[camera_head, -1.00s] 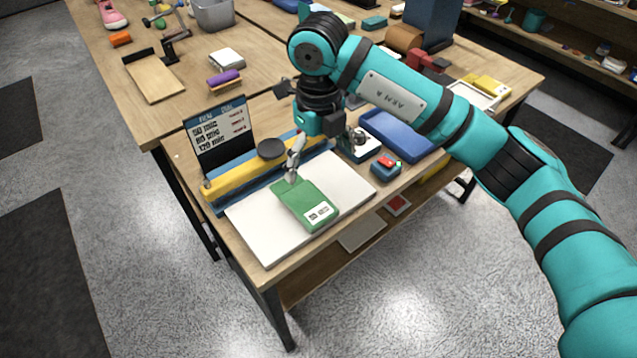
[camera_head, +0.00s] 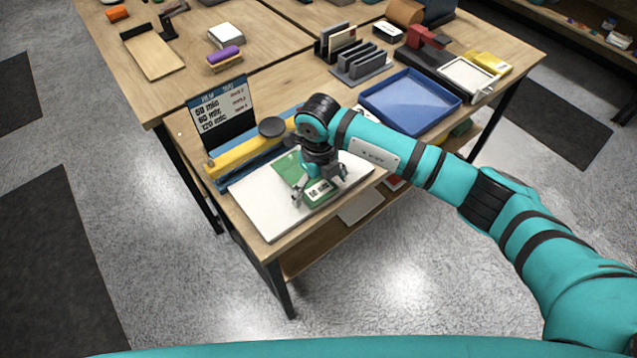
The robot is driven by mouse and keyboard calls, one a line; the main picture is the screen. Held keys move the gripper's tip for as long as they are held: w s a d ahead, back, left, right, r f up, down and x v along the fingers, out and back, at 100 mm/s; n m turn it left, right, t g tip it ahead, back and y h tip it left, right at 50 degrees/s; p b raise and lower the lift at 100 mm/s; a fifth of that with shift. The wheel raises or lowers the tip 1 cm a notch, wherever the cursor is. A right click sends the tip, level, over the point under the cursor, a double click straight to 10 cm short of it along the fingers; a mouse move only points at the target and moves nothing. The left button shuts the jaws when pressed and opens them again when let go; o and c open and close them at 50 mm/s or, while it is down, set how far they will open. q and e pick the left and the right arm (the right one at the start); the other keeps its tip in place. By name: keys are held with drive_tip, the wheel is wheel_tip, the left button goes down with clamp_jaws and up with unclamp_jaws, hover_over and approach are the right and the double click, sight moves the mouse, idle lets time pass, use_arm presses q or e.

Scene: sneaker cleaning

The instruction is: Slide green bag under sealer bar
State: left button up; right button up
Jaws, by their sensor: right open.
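The green bag (camera_head: 286,169) lies flat on the white board (camera_head: 265,215) in front of the sealer, its white label on the near end. Its far edge is close to the sealer's blue base. The sealer has a yellow bar (camera_head: 237,157) with a round black knob (camera_head: 271,127). My right gripper (camera_head: 320,190) is over the label end of the bag, open, with its fingers spread on either side of the label. Its wrist hides part of the bag. I cannot tell whether the fingers touch it. My left gripper is out of view.
A sign (camera_head: 222,107) stands behind the sealer at the left. A blue tray (camera_head: 411,101) lies to the right, behind my right arm. Grey slotted racks (camera_head: 361,66) stand at the back. The left part of the white board is clear.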

drive_tip(key=shift+f, duration=0.1)
drive_tip(key=c, duration=1.2)
drive_tip(key=shift+o, duration=0.2)
drive_tip(key=shift+w+a+b, duration=0.8)
drive_tip(key=shift+w+b, duration=0.3)
drive_tip(key=shift+b, duration=0.3)
drive_tip(key=shift+w+a+b, duration=0.8)
drive_tip(key=shift+w+b, duration=0.25)
drive_tip(key=shift+b, duration=0.3)
drive_tip(key=shift+w, duration=0.1)
